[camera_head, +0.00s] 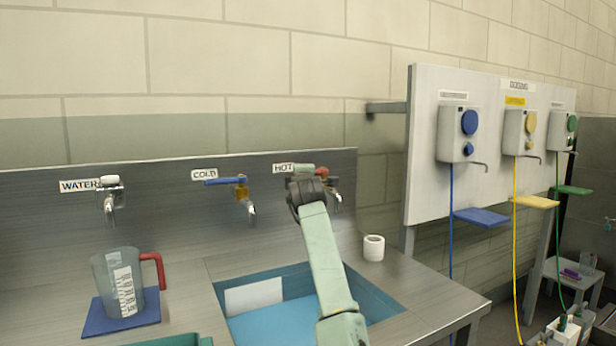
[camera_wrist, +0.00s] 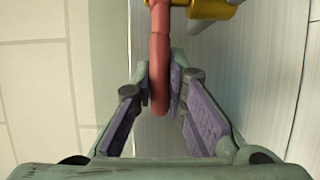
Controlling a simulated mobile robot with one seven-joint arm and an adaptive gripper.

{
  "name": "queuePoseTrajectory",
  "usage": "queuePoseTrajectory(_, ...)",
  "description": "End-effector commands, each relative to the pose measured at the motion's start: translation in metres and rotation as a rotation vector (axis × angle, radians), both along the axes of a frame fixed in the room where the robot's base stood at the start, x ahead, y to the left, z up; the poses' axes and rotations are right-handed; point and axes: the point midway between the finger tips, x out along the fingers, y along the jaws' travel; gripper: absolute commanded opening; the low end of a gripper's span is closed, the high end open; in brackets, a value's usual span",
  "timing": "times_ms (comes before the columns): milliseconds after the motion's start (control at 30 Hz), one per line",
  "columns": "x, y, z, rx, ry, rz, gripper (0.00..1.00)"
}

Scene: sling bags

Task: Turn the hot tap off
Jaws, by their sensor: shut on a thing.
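The hot tap (camera_head: 335,192) is on the steel backsplash beside the HOT label (camera_head: 283,168). Its red lever (camera_wrist: 159,60) runs down between my fingers in the wrist view, with the lever's end showing between the pads. The tap's brass body (camera_wrist: 212,9) is at the top edge of that view. My gripper (camera_wrist: 163,82) is shut on the red lever. In the head view my arm comes up from below and hides part of the tap, and little of the gripper shows there. I cannot tell whether water runs.
The cold tap (camera_head: 241,190) with a blue lever is to the left. A water tap (camera_head: 111,196) is farther left, above a measuring jug (camera_head: 117,285). A white cup (camera_head: 373,248) stands right of the sink (camera_head: 372,298). A dosing panel (camera_head: 425,150) is at the right.

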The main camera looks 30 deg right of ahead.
Motion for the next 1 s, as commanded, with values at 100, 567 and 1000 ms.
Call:
queuePoseTrajectory(100, 0.0021, -0.0009, 0.004, -0.006, -0.003, -0.012, 0.0)
queuePoseTrajectory(567, 0.003, -0.0004, 0.0018, -0.005, 0.001, -0.012, 0.23)
queuePoseTrajectory(1000, 0.0039, 0.0006, -0.0006, -0.002, 0.002, -0.01, 0.33)
